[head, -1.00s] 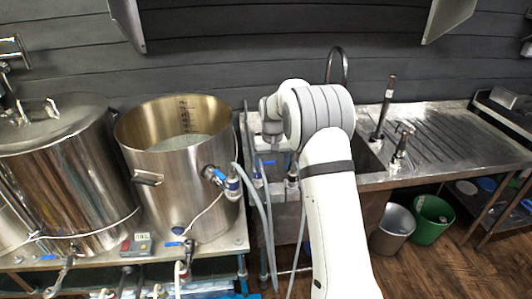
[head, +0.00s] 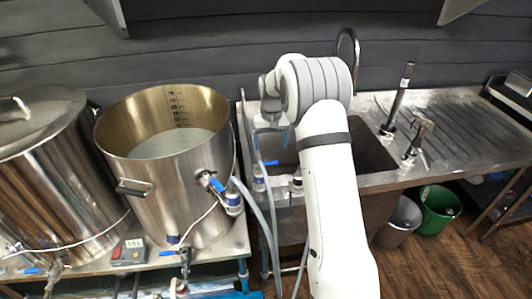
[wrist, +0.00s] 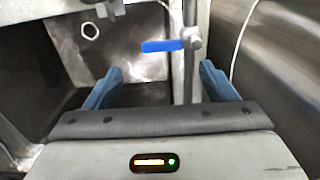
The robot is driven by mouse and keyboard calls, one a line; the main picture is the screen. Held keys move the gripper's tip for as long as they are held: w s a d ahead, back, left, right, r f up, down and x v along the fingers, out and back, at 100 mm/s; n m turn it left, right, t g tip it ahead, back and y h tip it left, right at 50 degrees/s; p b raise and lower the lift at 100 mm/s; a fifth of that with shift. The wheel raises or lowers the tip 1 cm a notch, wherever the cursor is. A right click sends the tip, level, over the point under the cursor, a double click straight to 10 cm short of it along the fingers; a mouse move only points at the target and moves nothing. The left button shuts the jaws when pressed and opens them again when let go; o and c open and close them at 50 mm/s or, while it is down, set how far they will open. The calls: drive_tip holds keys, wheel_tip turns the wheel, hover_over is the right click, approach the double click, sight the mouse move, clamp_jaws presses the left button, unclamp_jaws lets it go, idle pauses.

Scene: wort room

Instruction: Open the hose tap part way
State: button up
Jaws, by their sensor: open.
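The hose tap has a blue lever handle (wrist: 162,46) that sticks out to the left from a grey vertical pipe (wrist: 190,75) in the wrist view. In the head view a small blue lever (head: 270,163) shows beside the sink, below my arm's end. My gripper (wrist: 160,84) is open, with its two blue fingers spread and nothing between them that I can see it hold. The lever appears ahead of the fingers, between their lines, and looks apart from them. The exact distance is hard to tell.
A large open steel pot (head: 165,180) with its own blue-handled valve stands left of the tap. A steel sink (head: 375,160) lies to the right. Grey hoses (head: 262,215) hang between them. Grey and green bins (head: 438,210) stand under the drainboard.

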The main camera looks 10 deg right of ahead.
sight(269, 162)
wheel_tip(269, 162, down, 7)
drive_tip(key=shift+a+f+p, duration=0.1)
drive_tip(key=shift+a+p, duration=0.05)
drive_tip(key=shift+p, duration=0.55)
drive_tip(key=shift+s, duration=0.1)
drive_tip(key=shift+c, duration=0.2)
drive_tip(key=c, duration=1.4)
drive_tip(key=shift+o, duration=0.2)
drive_tip(key=shift+a, duration=0.1)
